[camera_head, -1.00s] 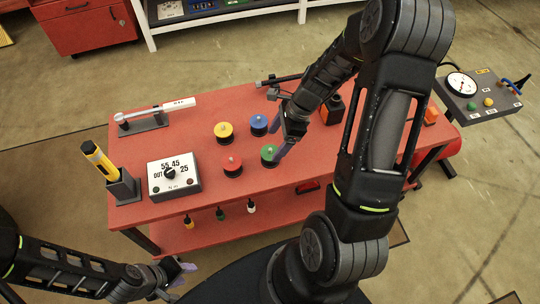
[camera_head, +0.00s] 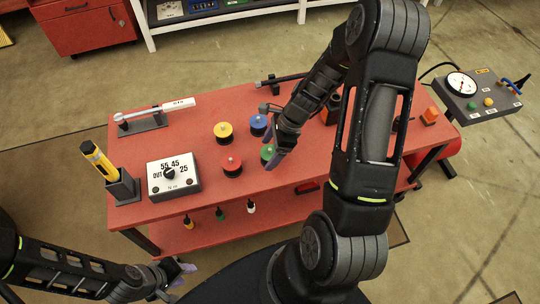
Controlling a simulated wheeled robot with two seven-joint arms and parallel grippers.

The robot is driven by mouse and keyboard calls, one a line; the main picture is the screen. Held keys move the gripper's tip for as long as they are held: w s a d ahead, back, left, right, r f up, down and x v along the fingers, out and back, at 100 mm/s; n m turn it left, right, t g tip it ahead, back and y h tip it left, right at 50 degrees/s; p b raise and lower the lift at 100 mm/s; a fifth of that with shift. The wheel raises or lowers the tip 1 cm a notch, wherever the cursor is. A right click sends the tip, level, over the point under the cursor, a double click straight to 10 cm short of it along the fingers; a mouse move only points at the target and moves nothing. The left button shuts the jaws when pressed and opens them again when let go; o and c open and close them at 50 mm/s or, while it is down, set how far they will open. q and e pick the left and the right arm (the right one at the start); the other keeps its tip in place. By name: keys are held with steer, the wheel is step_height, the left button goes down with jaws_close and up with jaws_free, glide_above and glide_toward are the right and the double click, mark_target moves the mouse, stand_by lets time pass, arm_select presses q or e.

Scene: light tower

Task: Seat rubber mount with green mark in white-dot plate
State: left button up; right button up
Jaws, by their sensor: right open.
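Four round mounts with black bases and coloured tops stand on the red table. The green-topped mount (camera_head: 266,153) is at the near right of the group and is partly hidden by my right gripper. The yellow (camera_head: 223,129), blue (camera_head: 258,121) and red (camera_head: 232,160) mounts stand around it. My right gripper (camera_head: 276,157) is open, with its fingers pointing down at the right side of the green mount. I cannot tell whether it touches it. My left gripper (camera_head: 178,279) is open and empty, low in front of the table. I cannot make out a white-dot plate.
The red table (camera_head: 330,222) also holds a torque wrench on a stand (camera_head: 155,111), a yellow tool in a black holder (camera_head: 118,180) and a white dial box (camera_head: 173,176).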

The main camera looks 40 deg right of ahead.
mark_target(270, 149)
steer(key=shift+c, duration=0.5)
steer(key=c, duration=1.6)
steer(key=shift+r, duration=0.15)
step_height(270, 149, up, 10)
steer(key=shift+f+p, duration=0.1)
steer(key=shift+p, duration=0.7)
